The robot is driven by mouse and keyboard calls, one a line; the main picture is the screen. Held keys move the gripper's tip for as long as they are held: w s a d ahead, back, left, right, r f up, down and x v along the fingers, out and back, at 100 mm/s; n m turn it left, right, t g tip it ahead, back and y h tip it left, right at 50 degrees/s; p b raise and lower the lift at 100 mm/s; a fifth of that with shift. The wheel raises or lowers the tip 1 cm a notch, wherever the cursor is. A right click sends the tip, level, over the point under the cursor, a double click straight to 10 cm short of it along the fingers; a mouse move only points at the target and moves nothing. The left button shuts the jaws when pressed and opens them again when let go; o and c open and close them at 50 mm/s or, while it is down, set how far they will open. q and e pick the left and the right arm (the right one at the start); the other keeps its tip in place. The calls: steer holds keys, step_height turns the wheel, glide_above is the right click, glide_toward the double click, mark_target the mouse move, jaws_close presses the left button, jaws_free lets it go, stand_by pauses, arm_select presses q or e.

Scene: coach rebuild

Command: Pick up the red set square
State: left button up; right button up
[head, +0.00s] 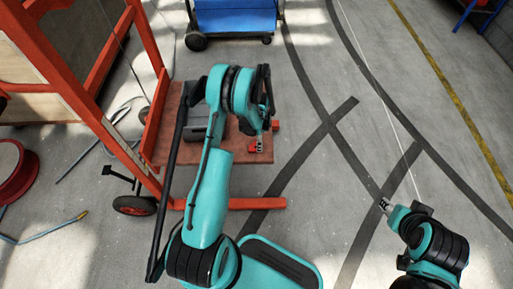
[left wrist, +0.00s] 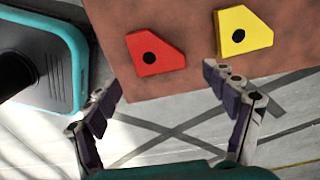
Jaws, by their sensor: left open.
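The red set square (left wrist: 155,52), a flat piece with a cut corner and a dark hole, lies near the edge of a brown board in the left wrist view. In the head view a small part of it shows (head: 252,144) beside my left gripper (head: 260,147). In the left wrist view my left gripper (left wrist: 166,86) is open and empty, its fingertips apart at the board's edge, with the red set square beyond them. My right gripper (head: 385,205) is over bare floor at the right; it is too small to tell its opening.
A yellow set square (left wrist: 243,30) lies beside the red one. The brown board (head: 174,118) belongs to a red-framed cart and carries a grey item (head: 201,122) behind my arm. A blue cart (head: 235,20) stands at the back. The floor at the right is clear.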

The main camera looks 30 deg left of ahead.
mark_target(255, 145)
arm_select(q)
step_height(255, 145, down, 4)
steer(key=shift+a+r+b, duration=0.1)
steer(key=shift+b, duration=0.7)
steer(key=shift+r, duration=0.1)
steer(key=c, duration=1.3)
steer(key=shift+r, duration=0.1)
